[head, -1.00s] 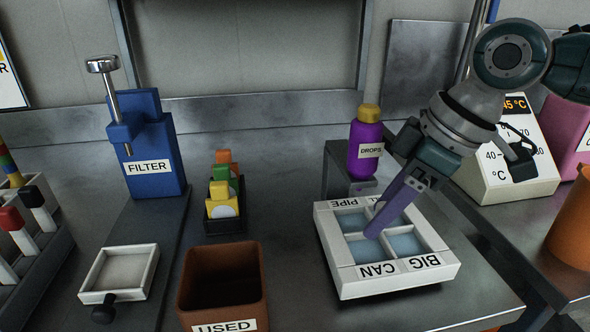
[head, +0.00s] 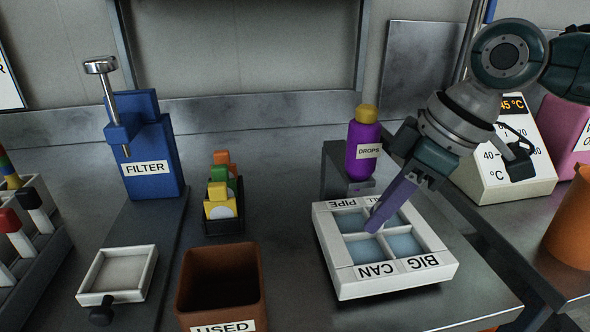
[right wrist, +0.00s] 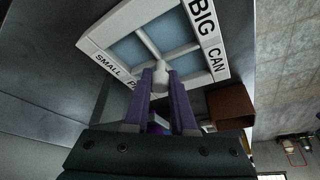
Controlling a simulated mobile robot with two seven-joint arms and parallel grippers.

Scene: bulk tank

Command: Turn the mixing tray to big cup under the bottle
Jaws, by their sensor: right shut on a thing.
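The white mixing tray (head: 398,287) has four pale blue wells. Its BIG CAN label lies along the near edge. PIPE and a partly hidden word lie along the far edge; the right wrist view shows the tray (right wrist: 178,45) with SMALL on that edge. The purple bottle (head: 364,140), yellow-capped and labelled DROPS, stands on a grey stand (head: 343,172) behind the tray, by the SMALL PIPE side. My right gripper (head: 375,222), with purple fingers, is shut on the tray's central knob (right wrist: 162,68). My left gripper is out of view.
A brown USED bin (head: 222,285) stands left of the tray. Behind it is a black rack of coloured blocks (head: 221,205). A blue FILTER press (head: 148,150) and small white tray (head: 118,272) are further left. A temperature box (head: 510,165) stands right.

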